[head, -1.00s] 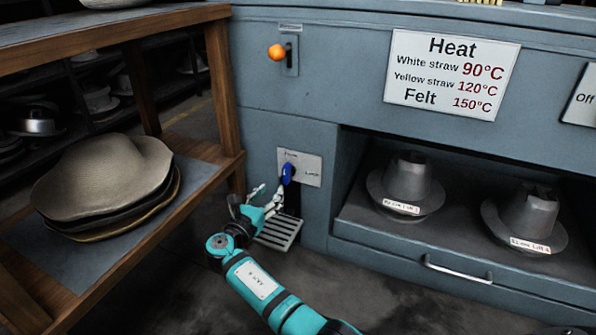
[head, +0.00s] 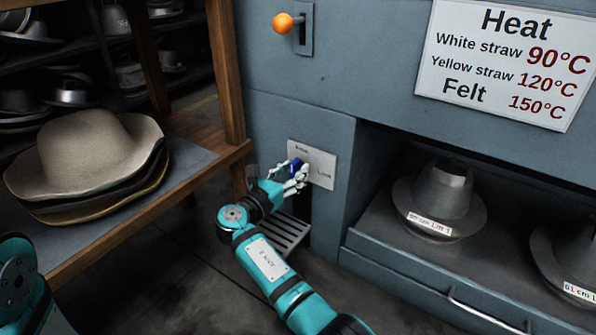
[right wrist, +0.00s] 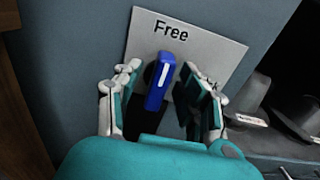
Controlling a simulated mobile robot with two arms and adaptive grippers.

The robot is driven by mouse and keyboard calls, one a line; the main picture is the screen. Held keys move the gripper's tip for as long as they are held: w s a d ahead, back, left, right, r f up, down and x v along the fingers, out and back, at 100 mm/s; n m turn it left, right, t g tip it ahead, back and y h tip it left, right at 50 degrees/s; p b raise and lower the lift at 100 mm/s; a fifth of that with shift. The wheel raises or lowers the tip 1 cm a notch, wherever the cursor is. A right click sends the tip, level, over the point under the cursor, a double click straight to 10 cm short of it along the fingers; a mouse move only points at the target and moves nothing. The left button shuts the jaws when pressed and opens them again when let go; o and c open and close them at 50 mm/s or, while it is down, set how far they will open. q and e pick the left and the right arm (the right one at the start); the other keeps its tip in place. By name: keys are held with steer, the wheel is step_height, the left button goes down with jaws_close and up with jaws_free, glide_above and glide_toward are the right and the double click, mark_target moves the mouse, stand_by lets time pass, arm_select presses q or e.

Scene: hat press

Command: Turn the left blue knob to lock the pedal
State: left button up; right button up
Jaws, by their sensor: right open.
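The blue knob (head: 295,165) sits on a pale plate (head: 322,168) on the grey-blue machine front, partly hidden by my fingers in the head view. In the right wrist view the knob (right wrist: 160,82) shows a white mark at its upper end, near the word "Free". My right gripper (right wrist: 164,85) is open, with one finger on each side of the knob. Gaps show between the fingers and the knob. The slatted metal pedal (head: 283,236) is low on the machine, partly behind my right arm. My left gripper is out of view.
A wooden shelf (head: 205,165) with stacked hats (head: 85,155) stands at left. An orange-tipped lever (head: 283,24) is above the plate. At right, an open bay holds metal hat moulds (head: 440,200) above a drawer handle (head: 487,312).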

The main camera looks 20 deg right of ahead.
jaws_close()
